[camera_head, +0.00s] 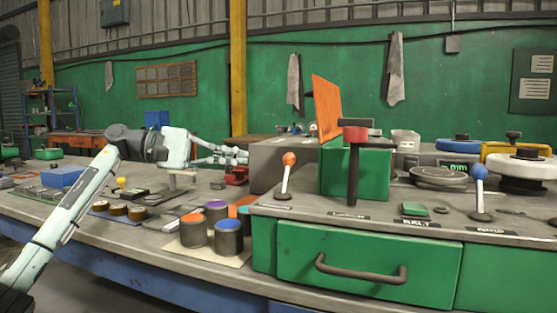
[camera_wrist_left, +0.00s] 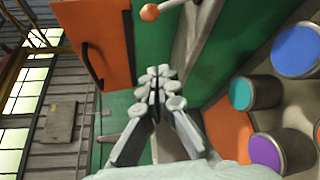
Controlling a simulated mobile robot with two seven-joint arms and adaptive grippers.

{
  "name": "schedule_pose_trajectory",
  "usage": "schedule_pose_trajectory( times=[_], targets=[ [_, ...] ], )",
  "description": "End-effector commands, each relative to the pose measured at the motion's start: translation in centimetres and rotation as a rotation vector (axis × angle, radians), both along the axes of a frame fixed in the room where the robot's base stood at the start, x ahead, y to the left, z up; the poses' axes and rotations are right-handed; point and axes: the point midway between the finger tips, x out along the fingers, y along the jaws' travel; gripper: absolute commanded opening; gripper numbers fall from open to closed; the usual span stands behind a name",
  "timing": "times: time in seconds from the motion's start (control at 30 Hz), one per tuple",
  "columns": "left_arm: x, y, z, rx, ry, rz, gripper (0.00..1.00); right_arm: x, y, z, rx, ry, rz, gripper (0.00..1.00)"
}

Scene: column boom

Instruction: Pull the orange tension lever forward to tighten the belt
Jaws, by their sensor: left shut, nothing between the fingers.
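The orange tension lever (camera_head: 287,175) is a thin pale rod with an orange ball on top. It stands nearly upright at the left front corner of the grey console top. Its orange ball (camera_wrist_left: 149,12) also shows at the top edge of the left wrist view. My left gripper (camera_head: 245,155) reaches in from the left, to the left of the lever and apart from it. In the left wrist view its fingers (camera_wrist_left: 158,82) are together with nothing between them. My right gripper is in neither view. The belt itself cannot be made out.
A red-topped lever (camera_head: 354,160) and a blue-ball lever (camera_head: 480,190) stand right of the orange one. An orange panel (camera_head: 326,105) rises from a green box (camera_head: 352,178) behind. Several coloured-lid cans (camera_head: 229,240) stand left of the green drawer (camera_head: 365,262).

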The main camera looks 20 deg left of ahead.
Motion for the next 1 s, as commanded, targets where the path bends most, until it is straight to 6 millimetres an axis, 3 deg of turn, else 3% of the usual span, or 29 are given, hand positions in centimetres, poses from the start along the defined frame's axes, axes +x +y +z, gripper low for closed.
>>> schedule_pose_trajectory(
  times=[0.33, 0.77, 1.0],
  targets=[
    [0.5, -1.1, -0.1, -0.002, 0.000, -0.001, 0.00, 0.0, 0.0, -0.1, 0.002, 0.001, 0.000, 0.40],
    [4.4, -8.8, -1.2, -0.003, 0.001, -0.003, 0.00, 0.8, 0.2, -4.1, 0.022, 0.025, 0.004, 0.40],
    [1.6, -9.3, -0.6, 0.000, 0.000, 0.001, 0.00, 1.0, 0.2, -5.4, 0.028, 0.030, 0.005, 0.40]
  ],
)
